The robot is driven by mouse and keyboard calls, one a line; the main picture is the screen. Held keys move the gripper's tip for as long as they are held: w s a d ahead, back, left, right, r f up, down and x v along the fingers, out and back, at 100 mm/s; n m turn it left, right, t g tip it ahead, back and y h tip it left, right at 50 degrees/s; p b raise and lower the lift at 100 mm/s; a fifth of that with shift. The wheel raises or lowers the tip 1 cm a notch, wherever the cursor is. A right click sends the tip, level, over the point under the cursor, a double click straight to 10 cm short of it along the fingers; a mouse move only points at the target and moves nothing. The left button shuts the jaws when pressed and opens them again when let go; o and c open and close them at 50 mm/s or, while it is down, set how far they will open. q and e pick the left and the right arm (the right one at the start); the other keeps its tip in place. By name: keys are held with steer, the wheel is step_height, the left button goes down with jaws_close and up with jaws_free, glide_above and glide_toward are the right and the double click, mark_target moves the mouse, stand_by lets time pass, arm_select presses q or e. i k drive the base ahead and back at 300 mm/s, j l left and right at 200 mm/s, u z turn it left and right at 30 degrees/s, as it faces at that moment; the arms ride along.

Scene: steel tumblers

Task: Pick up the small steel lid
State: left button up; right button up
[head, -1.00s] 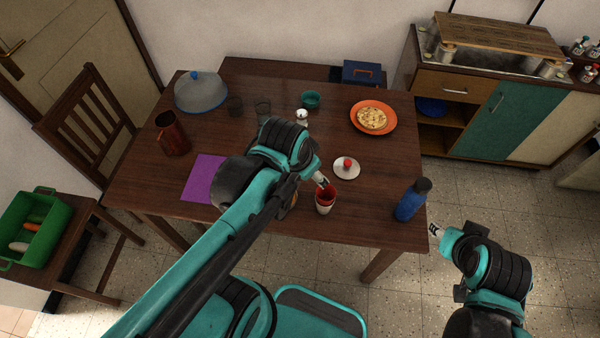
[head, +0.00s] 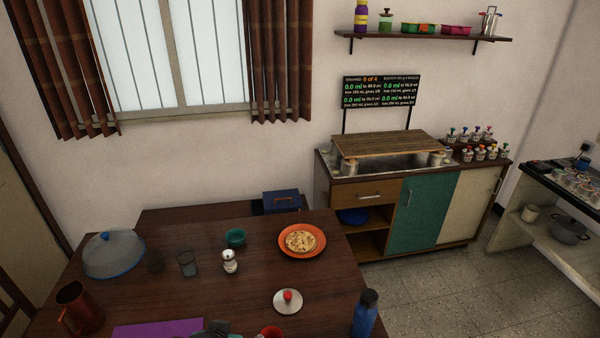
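A small round pale lid with a red knob (head: 287,302) lies flat on the dark wooden table, right of centre near the bottom of the head view. Nothing touches it. The rim of a red cup (head: 270,333) shows at the bottom edge, just left of and nearer than the lid. Only a dark bit of my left arm shows at the bottom edge, and its gripper is out of the frame. My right gripper is out of the frame too.
A blue bottle (head: 365,314) stands right of the lid. Behind are an orange plate with food (head: 322,241), a shaker (head: 230,262), a teal bowl (head: 235,238) and a glass (head: 187,263). A domed cover (head: 114,255), brown pitcher (head: 80,308) and purple mat (head: 158,329) lie left.

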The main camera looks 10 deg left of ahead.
mark_target(287, 301)
steer(key=u, duration=1.05)
steer(key=i+j+z, duration=0.25)
steer(key=z, duration=0.2)
steer(key=i+j+z, duration=0.45)
steer(key=k+l, duration=0.1)
